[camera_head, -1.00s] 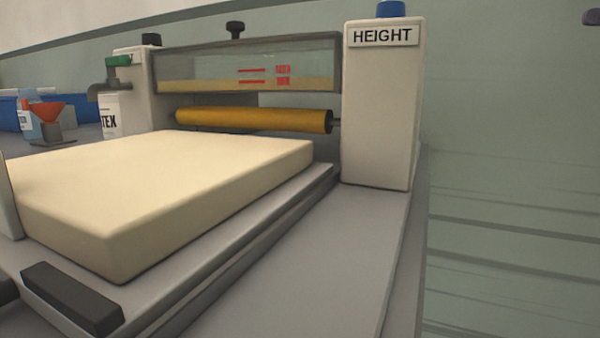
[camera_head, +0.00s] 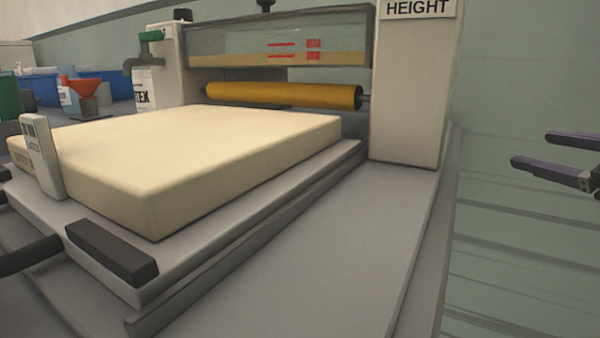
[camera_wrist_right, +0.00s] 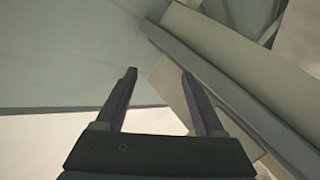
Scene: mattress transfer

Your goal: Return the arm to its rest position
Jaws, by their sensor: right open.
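My right gripper (camera_head: 532,148) is at the right edge of the head view, beside the machine and clear of it. Its two dark purple fingers are apart with nothing between them. In the right wrist view the open fingers (camera_wrist_right: 159,75) point away from the camera, with a long grey edge near the right finger. The cream mattress slab (camera_head: 190,150) lies flat on a grey tray (camera_head: 215,240) in the head view, well to the left of the gripper.
A white HEIGHT post (camera_head: 410,100), a yellow roller (camera_head: 285,95) and a clear tank (camera_head: 230,45) stand behind the slab. A black handle (camera_head: 112,252) is on the tray's front. A small upright plate (camera_head: 42,155) stands at the slab's left. The bed's right side (camera_head: 330,240) is bare.

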